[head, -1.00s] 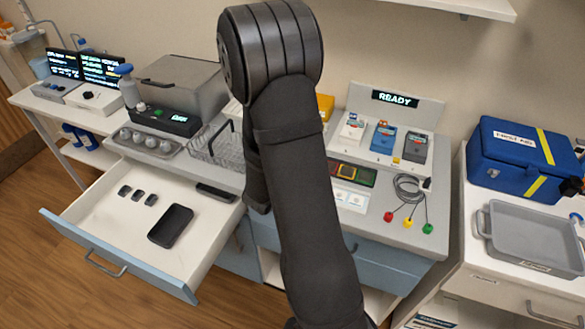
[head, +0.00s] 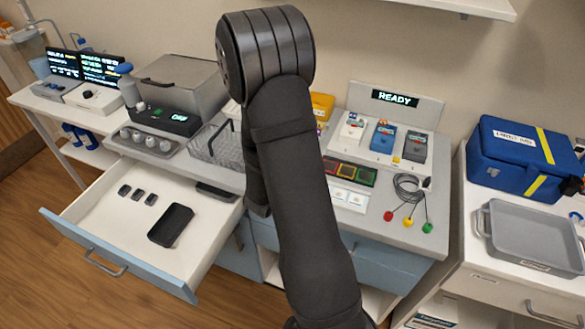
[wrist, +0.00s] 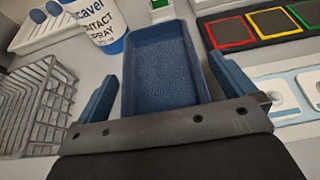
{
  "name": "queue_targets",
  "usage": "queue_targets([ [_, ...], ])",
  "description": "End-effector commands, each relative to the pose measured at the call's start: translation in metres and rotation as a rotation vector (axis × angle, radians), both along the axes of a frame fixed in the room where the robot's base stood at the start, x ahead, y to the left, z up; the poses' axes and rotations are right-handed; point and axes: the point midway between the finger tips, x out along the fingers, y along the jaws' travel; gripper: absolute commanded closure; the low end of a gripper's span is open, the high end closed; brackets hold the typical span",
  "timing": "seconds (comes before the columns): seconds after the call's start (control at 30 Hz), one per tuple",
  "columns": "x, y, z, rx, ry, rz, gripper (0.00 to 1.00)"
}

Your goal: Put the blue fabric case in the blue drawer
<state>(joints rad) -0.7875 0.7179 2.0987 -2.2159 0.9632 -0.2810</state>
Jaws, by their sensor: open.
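The blue case (wrist: 160,68) shows in the wrist view as a shallow, tray-like piece with raised rims and a textured inside, lying on the counter. My gripper (wrist: 166,85) is open, with one blue finger on each side of the near part of the case. I cannot tell whether the fingers touch it. In the head view my arm hides both the gripper and the case. The blue-fronted drawer (head: 120,256) at the left is pulled open. Inside it lie a black tray (head: 170,225), several small dark pieces and a dark bar at the back.
A wire basket (wrist: 38,105) stands left of the gripper, and a white and blue container (wrist: 98,20) stands close to the case. A panel of coloured squares (wrist: 270,22) lies to the right. Coloured leads (head: 408,190) lie on the right of the counter. The drawer's middle has free room.

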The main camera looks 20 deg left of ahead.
Motion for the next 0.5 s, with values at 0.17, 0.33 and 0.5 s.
queue_targets([
  [0.17,-0.016,0.001,0.009,0.001,0.0,0.004,0.0],
  [0.33,-0.05,0.002,0.023,0.002,-0.002,0.006,0.0],
  [0.5,-0.08,0.002,0.036,0.002,-0.002,0.006,0.0],
])
